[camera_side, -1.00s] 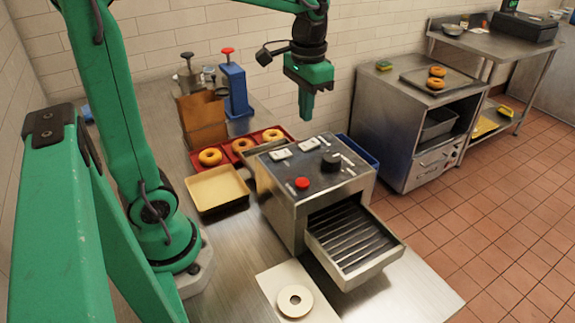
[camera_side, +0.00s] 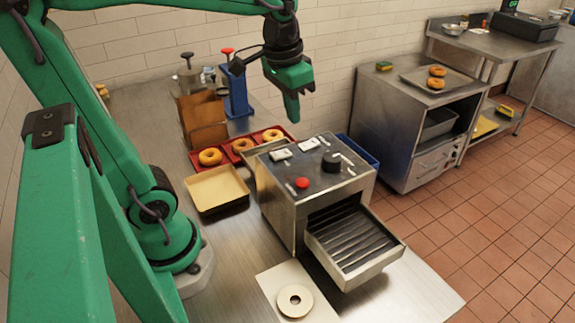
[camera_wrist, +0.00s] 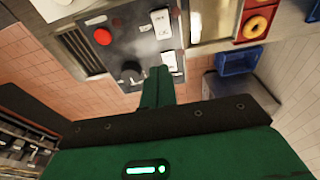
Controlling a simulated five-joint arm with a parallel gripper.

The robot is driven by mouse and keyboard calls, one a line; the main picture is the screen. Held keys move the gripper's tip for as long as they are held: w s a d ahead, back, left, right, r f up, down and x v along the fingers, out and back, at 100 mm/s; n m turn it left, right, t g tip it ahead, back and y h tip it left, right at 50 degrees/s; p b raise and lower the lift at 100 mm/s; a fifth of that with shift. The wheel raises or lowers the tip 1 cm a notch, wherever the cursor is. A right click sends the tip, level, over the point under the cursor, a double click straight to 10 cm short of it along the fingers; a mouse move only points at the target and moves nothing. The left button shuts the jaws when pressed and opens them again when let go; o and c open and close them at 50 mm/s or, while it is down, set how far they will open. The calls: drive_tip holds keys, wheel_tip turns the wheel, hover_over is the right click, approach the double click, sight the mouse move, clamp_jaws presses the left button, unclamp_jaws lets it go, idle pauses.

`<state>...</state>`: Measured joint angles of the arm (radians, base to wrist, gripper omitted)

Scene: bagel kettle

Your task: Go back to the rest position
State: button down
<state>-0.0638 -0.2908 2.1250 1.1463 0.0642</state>
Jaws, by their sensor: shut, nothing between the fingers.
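My gripper (camera_side: 291,106) is green and shut, with nothing between its fingers. In the side view it hangs in the air above the back edge of the steel kettle machine (camera_side: 282,211), apart from it. In the wrist view the shut fingers (camera_wrist: 157,85) point toward the machine's top panel (camera_wrist: 125,50). That panel carries a red button (camera_wrist: 102,36), a black knob (camera_wrist: 132,70) and white switches (camera_wrist: 162,22).
A red tray (camera_side: 226,155) with several bagels and a tan tray (camera_side: 218,188) lie left of the machine. A blue press (camera_side: 235,90) and brown box (camera_side: 203,119) stand behind. A slatted drawer (camera_side: 385,262) juts out in front. A blue bin (camera_side: 366,152) sits behind right.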

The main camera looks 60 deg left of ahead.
drive_tip(key=s+d+f+t, duration=0.1)
drive_tip(key=s+d+t, duration=0.1)
drive_tip(key=s, duration=0.5)
drive_tip(key=shift+s+f+t, duration=0.2)
drive_tip(key=shift+f+t, duration=0.1)
drive_tip(key=shift+t, duration=0.6)
